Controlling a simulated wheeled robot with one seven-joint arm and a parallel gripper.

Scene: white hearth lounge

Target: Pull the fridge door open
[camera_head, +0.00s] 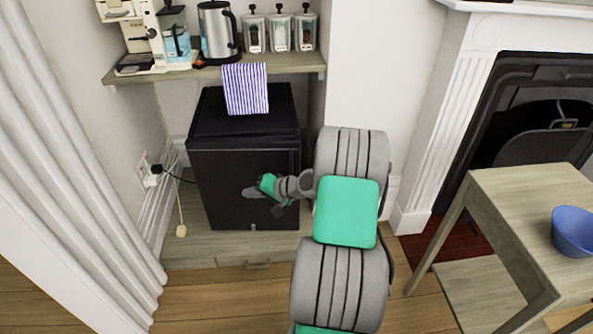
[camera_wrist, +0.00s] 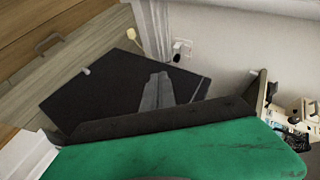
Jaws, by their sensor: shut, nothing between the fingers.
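The fridge (camera_head: 218,172) is a small black box under the wall shelf in the head view. Its door faces me and looks closed. In the wrist view the dark fridge panel (camera_wrist: 110,95) lies behind the shut grey fingers of my gripper (camera_wrist: 160,78). Whether the fingers touch the door I cannot tell. I make out no clear handle on the door; my gripper and arm cover part of its right side.
The shelf (camera_head: 290,62) above holds a kettle (camera_head: 216,32), a coffee machine and jars. A low wooden base with a drawer handle (camera_head: 258,265) lies below the fridge. A wooden table (camera_head: 520,200) with a blue bowl (camera_head: 575,230) stands right. A curtain (camera_head: 70,150) hangs left.

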